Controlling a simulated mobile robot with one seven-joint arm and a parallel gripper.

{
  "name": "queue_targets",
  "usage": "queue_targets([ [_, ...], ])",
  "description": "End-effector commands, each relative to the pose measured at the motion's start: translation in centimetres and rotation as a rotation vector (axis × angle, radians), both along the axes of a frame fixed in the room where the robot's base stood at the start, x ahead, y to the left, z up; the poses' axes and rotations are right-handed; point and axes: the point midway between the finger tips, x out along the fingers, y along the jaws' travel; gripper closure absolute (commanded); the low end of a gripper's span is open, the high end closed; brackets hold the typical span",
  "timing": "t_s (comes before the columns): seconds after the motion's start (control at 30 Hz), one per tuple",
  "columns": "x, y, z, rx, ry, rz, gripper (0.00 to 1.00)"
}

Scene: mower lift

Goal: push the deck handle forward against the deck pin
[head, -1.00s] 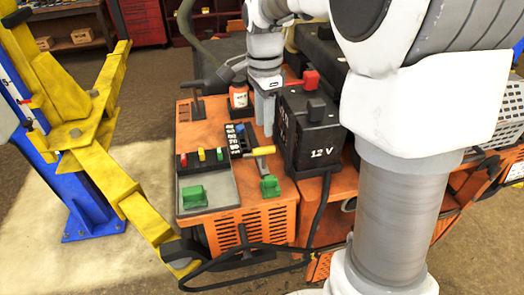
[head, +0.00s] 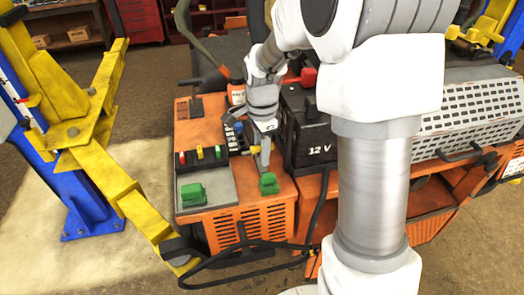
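An orange console (head: 198,130) carries several controls. A lever with a yellow grip (head: 255,150), which may be the deck handle, is mostly hidden behind my gripper (head: 262,160). My gripper points down at the console's right side, at or just beside that yellow grip. I cannot tell whether they touch, or whether the fingers are open or shut. A small blue piece (head: 239,127) by the labelled slot plate (head: 228,143) may be the deck pin. The gap between handle and pin is hidden.
A black 12 V battery box (head: 307,135) stands close right of my gripper. Green blocks (head: 192,194) (head: 268,184) sit at the console's front. A black T-handle (head: 194,100) rises at the back left. A yellow lift arm (head: 115,185) is at left.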

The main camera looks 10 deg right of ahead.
Motion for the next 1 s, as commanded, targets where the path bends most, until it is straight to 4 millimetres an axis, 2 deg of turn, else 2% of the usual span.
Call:
queue_targets([
  [0.03,0.01,0.0,0.02,0.0,0.0,0.0,0.77],
  [0.17,0.01,0.0,0.03,0.0,0.0,0.0,1.0],
  [1.0,0.04,0.01,0.11,-0.001,-0.001,0.003,1.0],
])
